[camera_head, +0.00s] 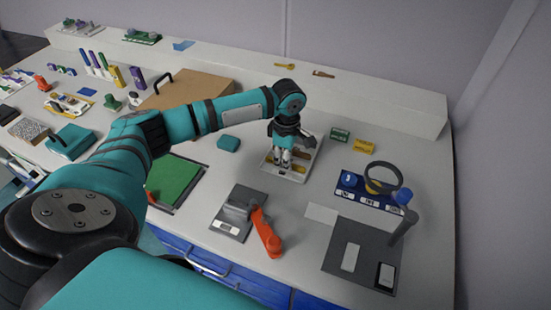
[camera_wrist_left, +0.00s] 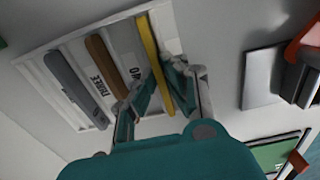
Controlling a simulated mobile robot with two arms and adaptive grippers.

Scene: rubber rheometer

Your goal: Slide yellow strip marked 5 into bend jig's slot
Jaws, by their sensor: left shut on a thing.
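My left gripper (camera_head: 285,158) points down over a white tray (camera_head: 311,162) of strips. In the left wrist view its fingers (camera_wrist_left: 168,88) are shut on a yellow strip (camera_wrist_left: 149,45), one on each side. The strip is at the tray's right side in that view. Its mark cannot be read. A brown strip (camera_wrist_left: 104,66) and a grey strip (camera_wrist_left: 69,80) lie beside it in the tray. I cannot tell for sure which thing is the bend jig. My right gripper is not in view.
An orange-handled tool (camera_head: 264,231) lies on a grey plate, nearer than the tray. A magnifier ring (camera_head: 382,180) stands over a blue rack on the right, behind a grey mat (camera_head: 345,240). Green (camera_head: 340,134) and yellow (camera_head: 363,146) blocks sit right of the tray.

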